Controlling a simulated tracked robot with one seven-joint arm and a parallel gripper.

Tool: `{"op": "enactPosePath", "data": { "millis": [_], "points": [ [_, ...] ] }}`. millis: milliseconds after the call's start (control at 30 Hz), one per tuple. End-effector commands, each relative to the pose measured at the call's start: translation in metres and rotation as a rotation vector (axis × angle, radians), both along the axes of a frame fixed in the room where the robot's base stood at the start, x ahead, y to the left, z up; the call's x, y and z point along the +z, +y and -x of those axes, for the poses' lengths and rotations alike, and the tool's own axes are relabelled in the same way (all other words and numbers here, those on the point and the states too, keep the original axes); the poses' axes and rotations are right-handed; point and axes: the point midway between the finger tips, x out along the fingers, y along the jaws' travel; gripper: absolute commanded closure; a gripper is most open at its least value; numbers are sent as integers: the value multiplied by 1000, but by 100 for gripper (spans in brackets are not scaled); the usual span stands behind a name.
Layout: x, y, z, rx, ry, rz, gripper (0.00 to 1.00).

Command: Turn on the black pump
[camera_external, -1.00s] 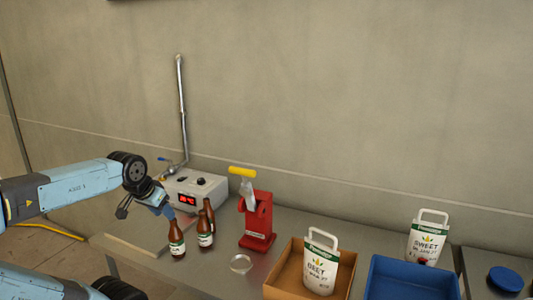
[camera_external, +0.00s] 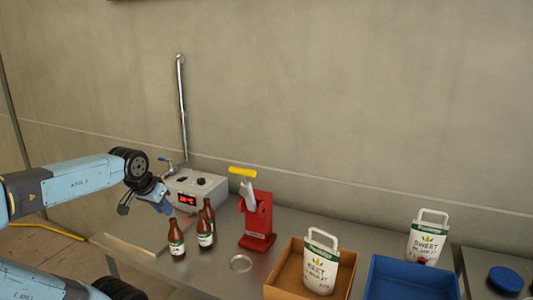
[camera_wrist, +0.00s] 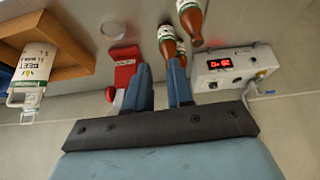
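A grey-white control box (camera_external: 195,188) with a red lit display stands at the back of the bench by the wall. A black knob (camera_external: 201,181) is on its top. No part is clearly labelled as the black pump. My gripper (camera_external: 167,209) is in front of the box and to its left, above the bench, touching nothing that I can see. In the wrist view its two blue fingers (camera_wrist: 164,88) are apart with nothing held between them.
Several brown bottles (camera_external: 176,240) stand close to the right of my gripper. A red capper (camera_external: 258,222) with a yellow handle stands further right. A blue-handled valve (camera_external: 163,159) and metal pipe (camera_external: 182,110) are behind.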

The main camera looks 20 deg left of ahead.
Motion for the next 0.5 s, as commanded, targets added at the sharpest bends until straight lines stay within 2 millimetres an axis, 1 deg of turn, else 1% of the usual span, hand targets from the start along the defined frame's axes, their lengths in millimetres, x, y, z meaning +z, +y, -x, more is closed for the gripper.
{"op": "enactPosePath", "data": {
  "millis": [33, 200, 500],
  "points": [
    [4, 2, -6, 16, 9, 6, 83],
    [27, 10, -35, 101, 45, 43, 100],
    [63, 33, -95, 281, 114, 111, 100]
  ]
}}
